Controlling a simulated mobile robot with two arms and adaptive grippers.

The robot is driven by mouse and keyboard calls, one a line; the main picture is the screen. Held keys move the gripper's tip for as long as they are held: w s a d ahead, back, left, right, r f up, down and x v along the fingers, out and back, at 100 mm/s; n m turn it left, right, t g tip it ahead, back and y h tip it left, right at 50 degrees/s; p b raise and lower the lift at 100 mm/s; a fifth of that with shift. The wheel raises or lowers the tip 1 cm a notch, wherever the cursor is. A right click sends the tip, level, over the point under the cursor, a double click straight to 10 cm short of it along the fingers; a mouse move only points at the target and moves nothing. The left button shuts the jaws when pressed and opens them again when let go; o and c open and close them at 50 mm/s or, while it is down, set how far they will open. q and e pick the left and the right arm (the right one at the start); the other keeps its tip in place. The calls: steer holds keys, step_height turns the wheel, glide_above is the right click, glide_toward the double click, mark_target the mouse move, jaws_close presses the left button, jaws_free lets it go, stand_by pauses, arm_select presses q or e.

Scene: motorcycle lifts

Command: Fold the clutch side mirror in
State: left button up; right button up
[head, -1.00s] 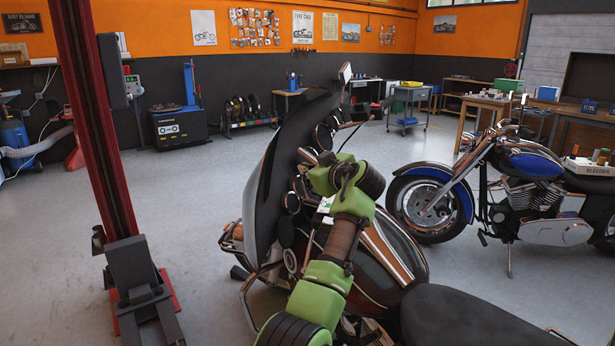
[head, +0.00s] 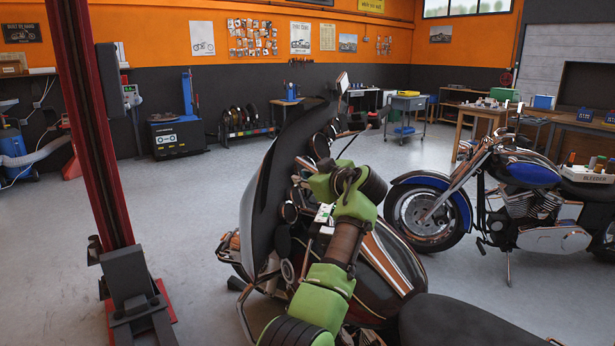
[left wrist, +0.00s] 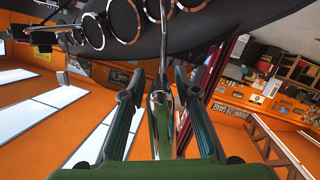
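My left gripper (head: 318,186) is in front of the touring motorcycle's dashboard, partly hidden by my green wrist. In the left wrist view its two fingers (left wrist: 160,84) stand apart, with a gap on each side of a slim chrome part (left wrist: 160,105) between them. That part hangs from a thin chrome stem and looks like a mirror seen edge-on; I cannot be sure. A nearer mirror cannot be made out behind my arm. My right gripper is not in view.
The black fairing (head: 262,180) and round gauges (left wrist: 92,30) are close to the left gripper. A red lift post (head: 95,140) stands at left. A blue motorcycle (head: 530,175) is parked at right. The floor between is clear.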

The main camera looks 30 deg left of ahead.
arm_select(q)
steer(key=shift+s+d, duration=0.1)
steer(key=v, duration=1.2)
steer(key=shift+f, duration=0.1)
